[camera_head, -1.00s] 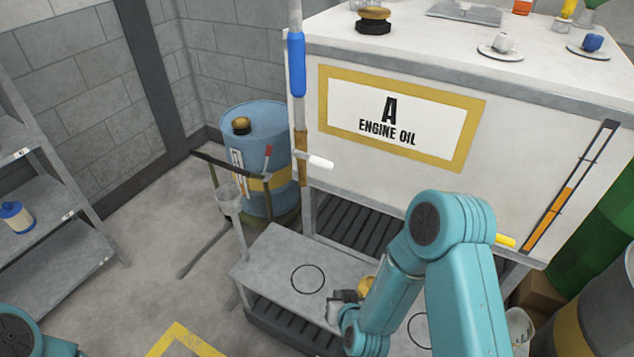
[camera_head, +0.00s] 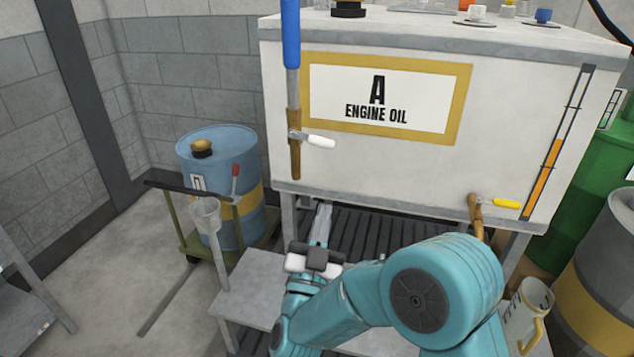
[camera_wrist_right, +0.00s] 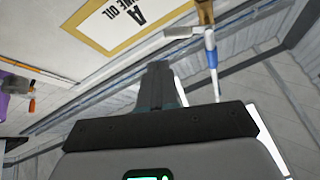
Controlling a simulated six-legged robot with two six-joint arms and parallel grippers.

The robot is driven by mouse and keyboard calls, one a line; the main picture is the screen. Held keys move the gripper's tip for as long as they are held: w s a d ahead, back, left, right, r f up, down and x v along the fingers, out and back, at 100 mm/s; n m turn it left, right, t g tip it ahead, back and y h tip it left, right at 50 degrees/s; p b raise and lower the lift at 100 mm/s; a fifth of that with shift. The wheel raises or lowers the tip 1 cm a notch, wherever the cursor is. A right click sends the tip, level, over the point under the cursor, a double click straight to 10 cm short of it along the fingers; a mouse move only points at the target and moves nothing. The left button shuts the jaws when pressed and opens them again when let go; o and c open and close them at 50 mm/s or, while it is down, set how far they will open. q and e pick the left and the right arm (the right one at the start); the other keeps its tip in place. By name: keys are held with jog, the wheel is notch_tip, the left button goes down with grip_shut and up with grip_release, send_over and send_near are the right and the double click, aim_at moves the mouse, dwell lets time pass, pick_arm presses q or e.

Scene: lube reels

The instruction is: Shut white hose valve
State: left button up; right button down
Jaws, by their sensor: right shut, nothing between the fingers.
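The white valve handle (camera_head: 320,141) sticks out to the right from a brown valve fitting (camera_head: 295,150) at the lower end of the blue-gripped hose (camera_head: 291,40), in front of the tank's left part. In the right wrist view the white handle (camera_wrist_right: 178,40) shows beyond my fingers, beside the blue hose part (camera_wrist_right: 211,58). My right gripper (camera_head: 321,222) is shut and empty. It points up and away, below the handle and apart from it in the picture. Its shut fingers also show in the wrist view (camera_wrist_right: 160,85). My left gripper is not in view.
The white engine oil tank (camera_head: 440,155) stands above a dark slatted rack. A second valve has a yellow handle (camera_head: 507,203) at the right. A blue drum (camera_head: 220,165) on a cart stands left. A grey step (camera_head: 245,285) and a jug (camera_head: 527,310) are low down.

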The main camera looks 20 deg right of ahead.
jog(key=a+b, duration=0.1)
jog(key=a, duration=0.1)
jog(key=t+y, duration=0.1)
send_near(311, 140)
jog(key=w+d+r, duration=0.2)
jog(key=w+d, duration=0.2)
jog(key=w, duration=0.1)
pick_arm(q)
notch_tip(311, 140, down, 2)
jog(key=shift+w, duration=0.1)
pick_arm(e)
jog(key=shift+s+d+r, duration=0.15)
jog(key=shift+s, duration=0.05)
